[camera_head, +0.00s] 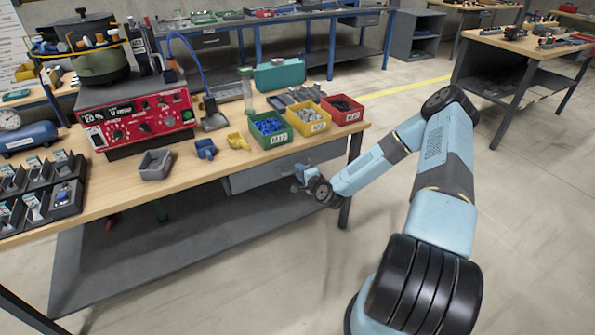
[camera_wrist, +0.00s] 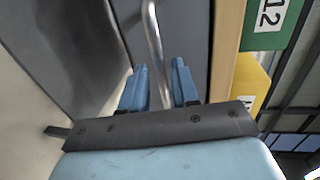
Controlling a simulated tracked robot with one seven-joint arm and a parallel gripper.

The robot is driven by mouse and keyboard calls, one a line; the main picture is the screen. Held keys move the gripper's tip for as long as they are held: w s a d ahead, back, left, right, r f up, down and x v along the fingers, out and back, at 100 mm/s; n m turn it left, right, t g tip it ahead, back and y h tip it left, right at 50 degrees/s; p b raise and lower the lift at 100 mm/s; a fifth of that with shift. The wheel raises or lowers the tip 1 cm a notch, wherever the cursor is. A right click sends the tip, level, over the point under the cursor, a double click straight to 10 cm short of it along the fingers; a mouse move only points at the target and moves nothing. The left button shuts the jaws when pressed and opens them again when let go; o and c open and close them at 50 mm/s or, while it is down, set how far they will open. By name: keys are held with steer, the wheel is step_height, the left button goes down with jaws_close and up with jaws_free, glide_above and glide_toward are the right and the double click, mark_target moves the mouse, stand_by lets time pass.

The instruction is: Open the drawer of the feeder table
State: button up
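The feeder table (camera_head: 105,200) has a wooden top and a grey drawer (camera_head: 262,177) under its right part. The drawer front appears flush below the tabletop. My gripper (camera_head: 297,180) is at the drawer front, partly covering it in the head view. In the wrist view, the drawer's bent metal bar handle (camera_wrist: 153,35) runs down between the two blue fingers of my gripper (camera_wrist: 159,84). The fingers are apart on either side of the bar, with small gaps showing. The far end of the handle is hidden behind the gripper body.
Green (camera_head: 270,130), yellow (camera_head: 311,120) and red (camera_head: 342,110) bins stand near the tabletop edge above the drawer. A dark table leg (camera_head: 349,175) stands right of the drawer, close to my arm. The floor in front (camera_head: 260,270) is clear.

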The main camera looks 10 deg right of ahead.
steer(key=shift+x, duration=1.05)
steer(key=shift+c, duration=0.3)
jaws_close()
steer(key=shift+f, duration=0.1)
